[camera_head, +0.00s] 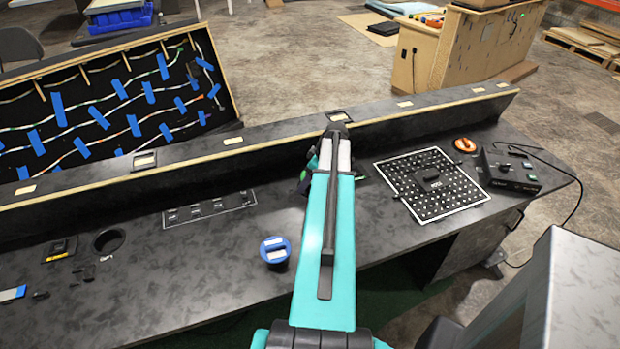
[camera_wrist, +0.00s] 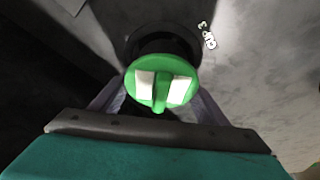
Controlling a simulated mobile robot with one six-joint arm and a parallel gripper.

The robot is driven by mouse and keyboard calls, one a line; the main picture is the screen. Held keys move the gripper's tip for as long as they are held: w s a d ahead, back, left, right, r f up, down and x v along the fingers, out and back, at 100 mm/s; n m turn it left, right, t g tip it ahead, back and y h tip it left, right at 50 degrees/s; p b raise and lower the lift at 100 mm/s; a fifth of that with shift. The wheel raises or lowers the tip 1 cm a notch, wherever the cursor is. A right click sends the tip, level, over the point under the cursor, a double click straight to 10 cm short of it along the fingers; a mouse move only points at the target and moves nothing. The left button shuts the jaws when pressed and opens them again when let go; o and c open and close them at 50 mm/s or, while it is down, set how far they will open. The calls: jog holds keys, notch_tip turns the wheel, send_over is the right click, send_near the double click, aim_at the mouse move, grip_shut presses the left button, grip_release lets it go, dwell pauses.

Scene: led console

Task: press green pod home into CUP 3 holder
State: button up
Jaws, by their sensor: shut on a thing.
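The green pod (camera_wrist: 162,82) has a round green cap with two white patches and fills the middle of the wrist view. My gripper (camera_wrist: 160,103) is shut on it, with a finger on each side below the cap. The round black CUP 3 holder (camera_wrist: 133,42) shows just beyond the cap, beside its white "CUP 3" label (camera_wrist: 208,37). The pod's dark lower part overlaps the holder; how deep it sits inside is hidden. In the head view my teal arm covers most of the gripper (camera_head: 322,160) and the holder.
A blue-capped pod (camera_head: 275,250) stands on the dark console left of my arm. An empty round opening (camera_head: 108,240) is farther left. A perforated panel (camera_head: 432,185) and a black box (camera_head: 508,170) lie right. A raised wood-edged ledge (camera_head: 240,153) runs behind.

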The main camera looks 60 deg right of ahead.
jog(key=shift+f, duration=0.1)
jog(key=o, duration=1)
jog(key=shift+o, duration=0.2)
jog(key=shift+a+f, duration=0.1)
jog(key=shift+a, duration=0.05)
jog(key=shift+s, duration=0.1)
jog(key=shift+v, duration=0.75)
jog(key=b+v, duration=0.3)
jog(key=v, duration=0.9)
jog(key=shift+d+r, duration=0.25)
jog(key=shift+r, duration=0.15)
jog(key=shift+f, duration=0.15)
